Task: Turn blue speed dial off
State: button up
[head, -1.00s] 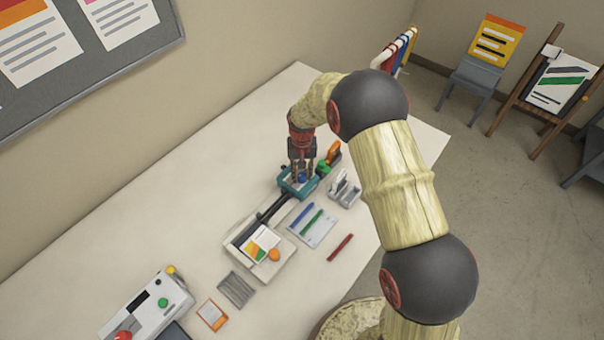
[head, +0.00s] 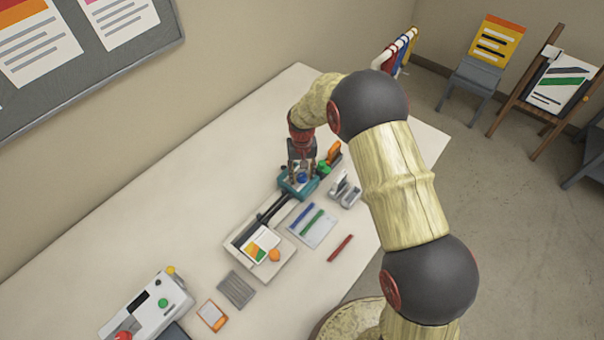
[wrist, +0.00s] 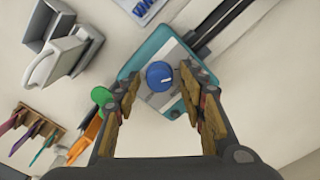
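The blue speed dial (wrist: 160,75) is a round knob with a pale pointer mark, set on a light plate on a teal box (wrist: 150,48). In the wrist view it lies between my gripper's (wrist: 161,92) two open fingers, with a gap visible on both sides. In the head view my gripper (head: 302,177) points down over the teal box (head: 288,190), and the blue dial (head: 302,179) shows between the fingers. The pointer mark points toward the right in the wrist view. I cannot tell the fingertips' exact height relative to the dial.
A green knob (wrist: 102,96) and an orange part (wrist: 88,132) sit close beside the left finger. A grey and white device (wrist: 62,50) stands nearby. Dark rails (wrist: 212,25) run from the teal box to a pale tray (head: 238,240).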

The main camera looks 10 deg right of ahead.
aim_at(302, 176)
jog(key=shift+o, duration=0.2)
notch_tip(302, 176, up, 12)
dwell(0.6)
jog(key=shift+s+f, duration=0.1)
dwell(0.4)
